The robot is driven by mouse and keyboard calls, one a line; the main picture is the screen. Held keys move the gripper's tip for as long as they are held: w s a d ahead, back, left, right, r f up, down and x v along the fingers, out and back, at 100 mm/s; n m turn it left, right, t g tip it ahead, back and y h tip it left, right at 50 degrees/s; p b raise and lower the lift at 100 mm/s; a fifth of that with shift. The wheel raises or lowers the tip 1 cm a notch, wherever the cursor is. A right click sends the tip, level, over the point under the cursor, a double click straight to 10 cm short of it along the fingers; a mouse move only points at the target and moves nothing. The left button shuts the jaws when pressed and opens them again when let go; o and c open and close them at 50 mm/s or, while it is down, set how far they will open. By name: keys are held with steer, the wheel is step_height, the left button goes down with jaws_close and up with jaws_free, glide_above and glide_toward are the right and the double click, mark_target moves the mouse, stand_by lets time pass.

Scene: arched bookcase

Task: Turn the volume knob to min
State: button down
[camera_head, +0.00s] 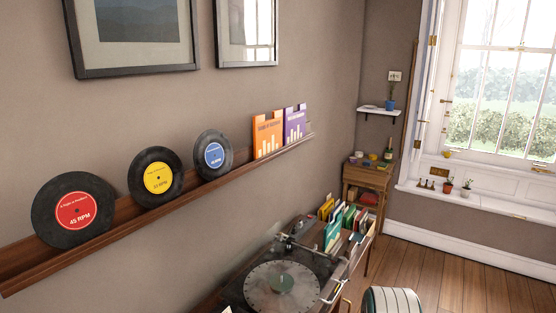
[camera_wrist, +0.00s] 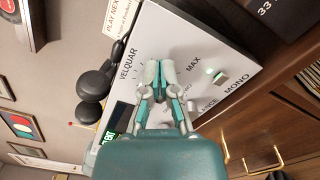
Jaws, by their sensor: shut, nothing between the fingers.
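In the wrist view, a pale grey amplifier panel (camera_wrist: 185,30) carries the words VELQUAR, MAX and MONO, with tick marks near my fingertips. My gripper (camera_wrist: 157,72) is shut over this panel, between the VELQUAR and MAX lettering. The volume knob cannot be made out; my fingers cover the area beside the MAX mark. I cannot tell whether they touch a knob. A small metallic control (camera_wrist: 220,78) with a green light sits to the right, near MONO. In the head view, neither the panel nor my gripper can be made out clearly.
The wrist view shows dark headphones (camera_wrist: 95,88) left of the panel and a wooden cabinet with brass handles (camera_wrist: 262,160) at right. In the head view, a turntable (camera_head: 262,290) and a record crate (camera_head: 350,228) stand below a wall ledge (camera_head: 110,222) with records.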

steer(key=shift+s+a+r, duration=0.1)
steer(key=shift+s+r, duration=0.1)
stand_by(0.3)
steer(key=shift+w+d+r, duration=0.2)
steer(key=shift+w+d, duration=0.05)
steer(key=shift+d, duration=0.05)
steer(key=v, duration=0.6)
steer(key=shift+w+a+r, duration=0.1)
